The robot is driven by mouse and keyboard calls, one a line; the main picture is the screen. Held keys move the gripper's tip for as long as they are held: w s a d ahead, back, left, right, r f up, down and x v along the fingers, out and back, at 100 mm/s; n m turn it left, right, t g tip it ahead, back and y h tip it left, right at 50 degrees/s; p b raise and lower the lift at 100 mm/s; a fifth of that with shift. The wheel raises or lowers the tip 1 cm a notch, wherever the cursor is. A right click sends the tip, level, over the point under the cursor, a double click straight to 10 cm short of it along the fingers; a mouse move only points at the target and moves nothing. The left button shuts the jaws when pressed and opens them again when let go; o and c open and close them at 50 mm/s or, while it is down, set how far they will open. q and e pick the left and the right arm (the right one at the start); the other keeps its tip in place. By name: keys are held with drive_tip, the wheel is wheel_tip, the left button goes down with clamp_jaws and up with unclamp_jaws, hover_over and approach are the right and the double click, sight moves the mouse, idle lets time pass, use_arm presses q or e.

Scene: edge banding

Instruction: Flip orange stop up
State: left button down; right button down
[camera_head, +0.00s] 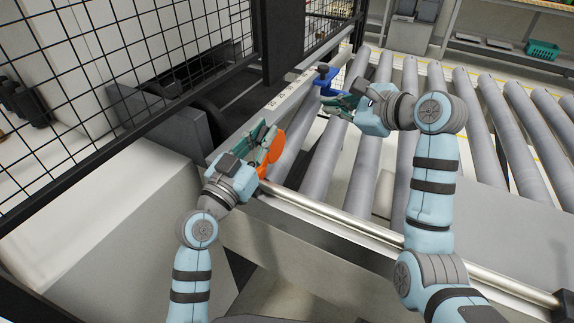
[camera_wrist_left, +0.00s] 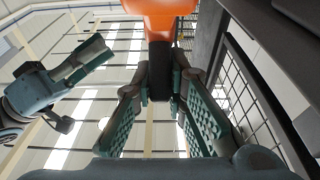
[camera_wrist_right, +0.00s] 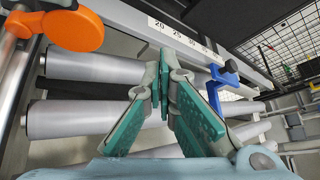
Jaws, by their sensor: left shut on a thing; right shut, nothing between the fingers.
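The orange stop (camera_head: 275,148) is at the near end of the roller conveyor's side rail. It also shows in the right wrist view (camera_wrist_right: 76,30) as a rounded orange plate on an arm. My left gripper (camera_head: 264,140) is shut on the orange stop; in the left wrist view its fingers (camera_wrist_left: 161,85) close on a dark part just below the orange body (camera_wrist_left: 170,18). The fingers partly hide the stop in the head view. My right gripper (camera_head: 338,106) is shut and empty above the rollers; it also shows in the right wrist view (camera_wrist_right: 165,75).
A blue stop (camera_head: 326,82) stands on the rail close to my right gripper, also in the right wrist view (camera_wrist_right: 222,88). A numbered scale (camera_wrist_right: 178,35) runs along the rail. Black mesh fencing (camera_head: 150,60) borders the left. Rollers (camera_head: 365,170) spread to the right.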

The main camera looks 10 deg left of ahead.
use_arm(q)
drive_tip(key=shift+f, duration=0.15)
use_arm(e)
drive_tip(key=s+a+f+g, duration=0.1)
drive_tip(key=s+f, duration=0.1)
drive_tip(key=s+a+f+m+g, duration=0.1)
drive_tip(key=s+f, duration=0.2)
drive_tip(key=s+a+f+m+g, duration=0.1)
drive_tip(key=s+f+g, duration=0.1)
drive_tip(key=f, duration=0.1)
drive_tip(key=shift+s+f, duration=0.1)
drive_tip(key=shift+s, duration=0.05)
drive_tip(key=x, duration=0.9)
drive_tip(key=shift+f, duration=0.4)
